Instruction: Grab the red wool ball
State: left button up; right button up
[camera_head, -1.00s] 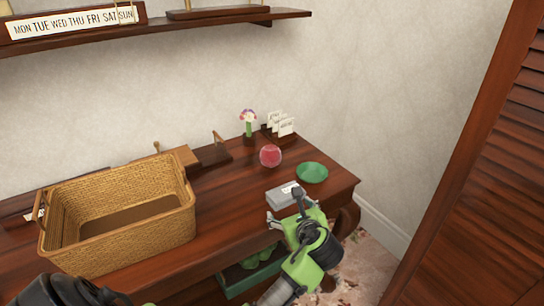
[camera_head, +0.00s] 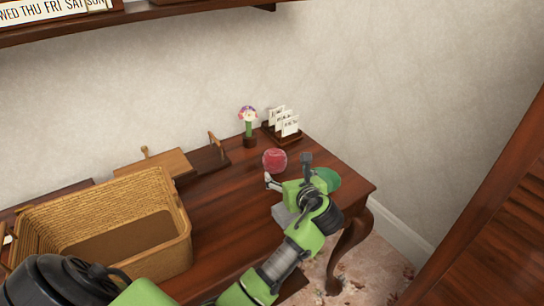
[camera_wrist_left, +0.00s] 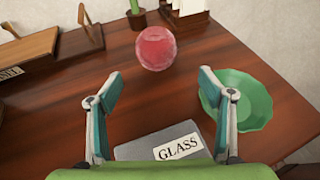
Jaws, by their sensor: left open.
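The red wool ball (camera_head: 275,160) rests on the dark wooden desk (camera_head: 225,205), towards its right end. It also shows in the left wrist view (camera_wrist_left: 156,48), ahead of the fingertips and between their lines. My left gripper (camera_head: 288,172) is open and empty, just in front of the ball; in the left wrist view its two fingers (camera_wrist_left: 157,78) stand wide apart. The ball is apart from both fingers there. My right gripper is not in view.
A green dish (camera_wrist_left: 240,98) lies right of the ball, close to the right finger. A grey box labelled GLASS (camera_wrist_left: 165,140) lies below the gripper. A potted flower (camera_head: 249,128) and card holder (camera_head: 284,130) stand behind the ball. A wicker basket (camera_head: 183,245) stands left.

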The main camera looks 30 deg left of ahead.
aim_at(278, 165)
pick_arm(q)
jog(key=x, duration=0.6)
jog(key=shift+w+a+f, duration=0.1)
jog(key=shift+a, duration=0.15)
jog(key=shift+w+a+f, duration=0.1)
jog(key=shift+w+a, duration=0.15)
jog(key=shift+a, duration=0.2)
jog(key=x, duration=0.3)
jog(key=shift+a+b, duration=0.4)
jog(key=shift+w+a+f, duration=0.2)
jog(key=shift+w+a, duration=0.1)
jog(key=shift+w, duration=0.05)
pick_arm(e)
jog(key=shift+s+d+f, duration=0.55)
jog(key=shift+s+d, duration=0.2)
pick_arm(q)
jog(key=shift+r, duration=0.1)
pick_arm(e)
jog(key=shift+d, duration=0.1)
pick_arm(q)
jog(key=c, duration=1.2)
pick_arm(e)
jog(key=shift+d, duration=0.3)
